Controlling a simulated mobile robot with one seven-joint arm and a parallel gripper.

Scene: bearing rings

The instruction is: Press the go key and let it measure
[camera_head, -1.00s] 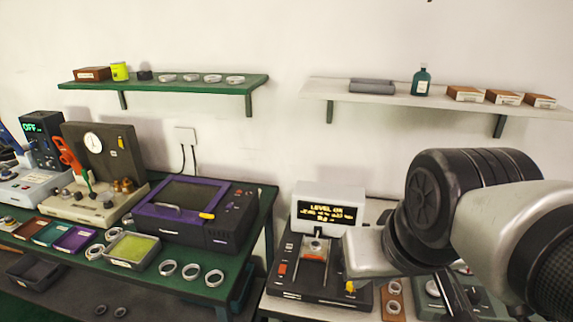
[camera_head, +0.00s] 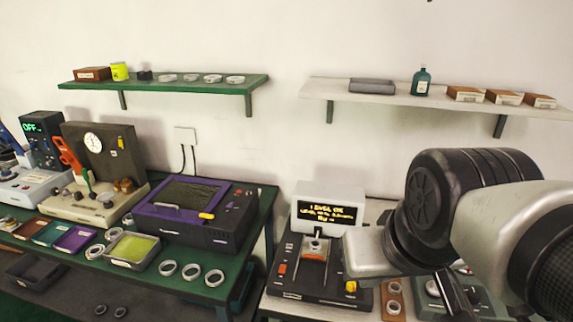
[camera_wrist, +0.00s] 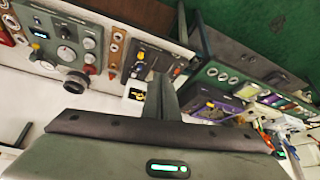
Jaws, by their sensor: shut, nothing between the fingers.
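The measuring device (camera_head: 310,290) is a dark box on the right-hand bench, with a white display head (camera_head: 332,190). Its screen (camera_head: 330,214) is lit with yellow text, too blurred to read fully. A small metal piece (camera_head: 316,246) sits on its stage. An orange-red key (camera_head: 282,269) is at its left and a yellow key (camera_head: 351,287) at its front right; I cannot read which is the go key. My gripper (camera_wrist: 163,84) is shut and empty in the wrist view. Its fingers overlap the device (camera_wrist: 148,62) there; contact is not visible.
A brown board with rings (camera_head: 393,300) and a grey-green device (camera_head: 432,296) stand right of the measuring device, partly behind my arm. The left green bench holds a purple machine (camera_head: 190,210), trays and loose rings. Two shelves hang above.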

